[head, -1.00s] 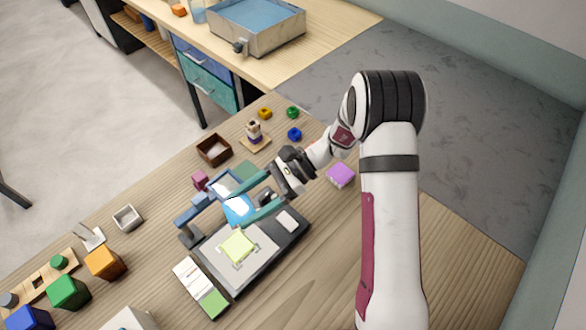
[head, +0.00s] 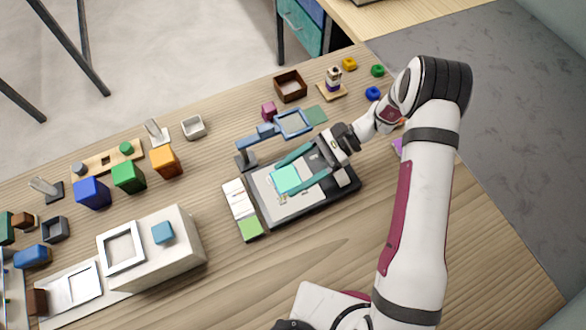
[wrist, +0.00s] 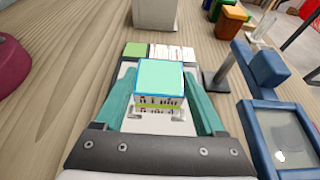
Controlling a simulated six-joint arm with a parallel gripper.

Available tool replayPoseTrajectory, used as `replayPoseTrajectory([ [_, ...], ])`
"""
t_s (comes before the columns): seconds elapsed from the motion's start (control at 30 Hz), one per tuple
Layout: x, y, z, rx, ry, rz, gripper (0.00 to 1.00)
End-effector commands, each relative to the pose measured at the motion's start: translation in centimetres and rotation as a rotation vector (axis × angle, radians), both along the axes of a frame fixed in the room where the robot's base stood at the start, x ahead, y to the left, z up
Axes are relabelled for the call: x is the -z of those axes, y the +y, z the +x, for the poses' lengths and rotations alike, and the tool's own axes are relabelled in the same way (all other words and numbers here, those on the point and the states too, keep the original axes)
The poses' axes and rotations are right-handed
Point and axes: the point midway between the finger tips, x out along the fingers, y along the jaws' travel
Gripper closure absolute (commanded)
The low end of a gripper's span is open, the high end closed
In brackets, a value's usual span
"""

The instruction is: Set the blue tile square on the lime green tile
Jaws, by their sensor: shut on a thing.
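The blue tile (head: 287,178) is held between the teal fingers of my gripper (head: 303,176). Its top looks pale turquoise, and in the wrist view the tile (wrist: 160,76) shows a bright blue front edge. The lime green tile lies beneath it, almost wholly covered; only a lime strip (wrist: 160,106) shows under the blue edge in the wrist view. The blue tile looks roughly lined up over it. I cannot tell whether the two touch or a small gap is left. My gripper (wrist: 162,100) is shut on the blue tile's sides.
The tiles are over a grey-topped dark device (head: 325,199) on the wooden table. A blue frame on an arm (head: 293,123) stands just behind it. A white and green card (head: 241,210) lies at its left. The table in front is clear.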

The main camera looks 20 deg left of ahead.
Motion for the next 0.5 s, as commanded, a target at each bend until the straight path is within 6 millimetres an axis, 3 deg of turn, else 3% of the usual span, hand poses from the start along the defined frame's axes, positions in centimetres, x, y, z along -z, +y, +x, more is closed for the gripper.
replayPoseTrajectory([
  [0.1, -0.01, 0.0, 0.01, 0.0, 0.0, 0.0, 0.93],
  [0.13, -0.02, 0.01, 0.01, 0.0, 0.0, 0.0, 0.26],
  [0.2, -0.02, 0.01, 0.01, 0.0, 0.0, 0.0, 0.14],
  [0.3, -0.02, 0.0, 0.0, 0.0, 0.0, 0.0, 0.0],
  [0.5, -0.01, -0.01, 0.0, 0.0, 0.0, 0.0, 0.0],
])
